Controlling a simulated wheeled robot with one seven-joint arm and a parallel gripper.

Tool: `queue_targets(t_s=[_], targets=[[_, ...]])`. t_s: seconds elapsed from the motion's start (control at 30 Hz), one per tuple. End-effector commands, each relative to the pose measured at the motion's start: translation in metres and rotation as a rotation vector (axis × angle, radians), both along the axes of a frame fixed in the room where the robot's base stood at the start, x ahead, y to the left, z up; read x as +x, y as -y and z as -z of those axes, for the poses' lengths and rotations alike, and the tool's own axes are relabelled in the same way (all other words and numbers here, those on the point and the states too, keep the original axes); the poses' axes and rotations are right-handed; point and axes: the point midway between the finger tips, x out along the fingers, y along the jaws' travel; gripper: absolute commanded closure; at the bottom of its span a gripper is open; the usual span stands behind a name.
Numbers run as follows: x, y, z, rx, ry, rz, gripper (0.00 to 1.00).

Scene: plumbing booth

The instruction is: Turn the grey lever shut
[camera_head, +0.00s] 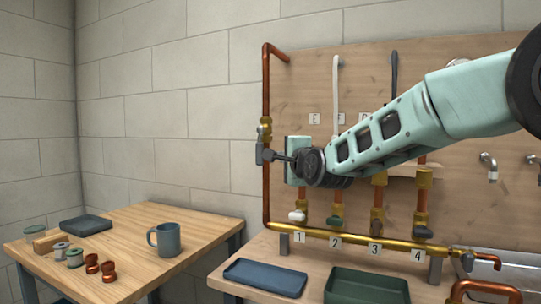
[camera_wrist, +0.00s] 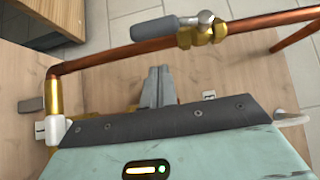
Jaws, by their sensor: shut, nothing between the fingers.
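The grey lever (camera_head: 259,154) sits on a brass valve (camera_head: 265,130) on the left vertical copper pipe and points down, roughly along the pipe. In the wrist view the lever (camera_wrist: 155,28) runs left from its pivot, beside the pipe. My gripper (camera_head: 279,157) is to the right of the lever in the head view, its fingers pointing left. In the wrist view my fingers (camera_wrist: 157,72) are shut and empty, below the pipe and lever with a visible gap in the picture. Contact is not visible.
A brass manifold (camera_head: 345,240) runs along the bottom with several coloured valve levers, including a white lever (camera_head: 297,216). A blue tray (camera_head: 266,277) and green bin (camera_head: 368,288) are below. A mug (camera_head: 166,239) stands on the left table. Space left of the pipe looks clear.

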Motion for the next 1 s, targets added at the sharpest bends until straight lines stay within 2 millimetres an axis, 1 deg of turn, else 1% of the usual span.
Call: queue_targets(t_s=[0.03, 0.1, 0.3, 0.73, 1.0], targets=[[0.0, -0.013, -0.001, -0.001, 0.0, -0.008, 1.0], [0.003, -0.021, 0.0, -0.001, 0.0, -0.006, 1.0], [0.008, -0.032, 0.0, 0.0, 0.0, -0.004, 1.0], [0.009, -0.034, 0.001, 0.003, 0.001, -0.003, 1.0], [0.011, -0.039, 0.01, 0.069, 0.025, -0.004, 1.0]])
